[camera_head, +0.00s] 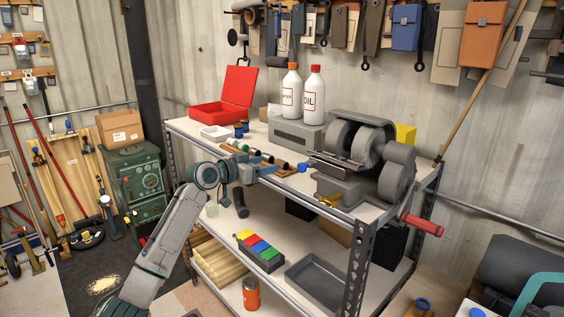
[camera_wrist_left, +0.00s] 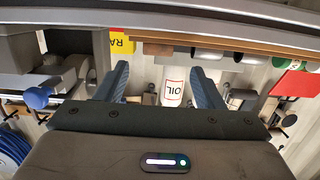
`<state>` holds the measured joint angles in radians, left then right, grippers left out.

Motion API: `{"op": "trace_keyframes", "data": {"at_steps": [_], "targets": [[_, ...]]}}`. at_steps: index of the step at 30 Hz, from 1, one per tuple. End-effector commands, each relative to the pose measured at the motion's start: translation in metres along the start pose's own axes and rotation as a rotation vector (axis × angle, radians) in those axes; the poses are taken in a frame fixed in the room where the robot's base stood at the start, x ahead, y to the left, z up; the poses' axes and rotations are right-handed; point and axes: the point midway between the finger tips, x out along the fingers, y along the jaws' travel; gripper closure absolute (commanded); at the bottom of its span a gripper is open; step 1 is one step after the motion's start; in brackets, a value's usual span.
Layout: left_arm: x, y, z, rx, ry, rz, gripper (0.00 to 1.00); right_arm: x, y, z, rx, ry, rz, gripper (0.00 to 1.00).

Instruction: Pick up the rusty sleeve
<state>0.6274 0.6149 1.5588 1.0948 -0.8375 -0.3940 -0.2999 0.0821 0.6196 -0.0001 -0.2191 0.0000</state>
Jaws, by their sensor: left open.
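A brown sleeve, apparently the rusty one (camera_head: 282,164), lies at the right end of a row of short cylinders on a wooden tray (camera_head: 262,168) on the bench top. In the left wrist view the brown sleeve (camera_wrist_left: 157,49) shows near the top, roughly in line with the gap between my fingers. My left gripper (camera_head: 270,170) is at the bench's front edge, close to the tray. Its two fingers (camera_wrist_left: 162,84) are apart with nothing held between them. The arm and gripper partly cover the tray's front in the head view. My right gripper is not in view.
Right of the tray stands a large grey machine (camera_head: 362,160) with a red handle (camera_head: 422,224). Behind are two bottles (camera_head: 291,95) and an open red box (camera_head: 230,100). A lower shelf holds a grey tray (camera_head: 318,278) and coloured blocks (camera_head: 259,250).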

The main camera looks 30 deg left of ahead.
Motion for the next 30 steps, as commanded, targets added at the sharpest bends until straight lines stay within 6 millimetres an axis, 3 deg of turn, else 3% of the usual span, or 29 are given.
{"op": "trace_keyframes", "data": {"at_steps": [9, 14, 23, 30], "targets": [[0.031, 0.004, -0.006, -0.003, -0.002, 0.001, 0.38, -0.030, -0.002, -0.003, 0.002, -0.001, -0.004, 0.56], [0.050, 0.004, -0.003, -0.002, 0.000, 0.000, 0.38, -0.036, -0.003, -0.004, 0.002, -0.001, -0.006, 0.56], [0.054, 0.003, 0.000, 0.000, -0.001, -0.001, 0.38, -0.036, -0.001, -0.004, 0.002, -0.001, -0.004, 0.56], [0.054, 0.003, 0.000, 0.000, -0.001, -0.001, 0.85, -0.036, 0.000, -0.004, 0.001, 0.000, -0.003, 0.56]]}}
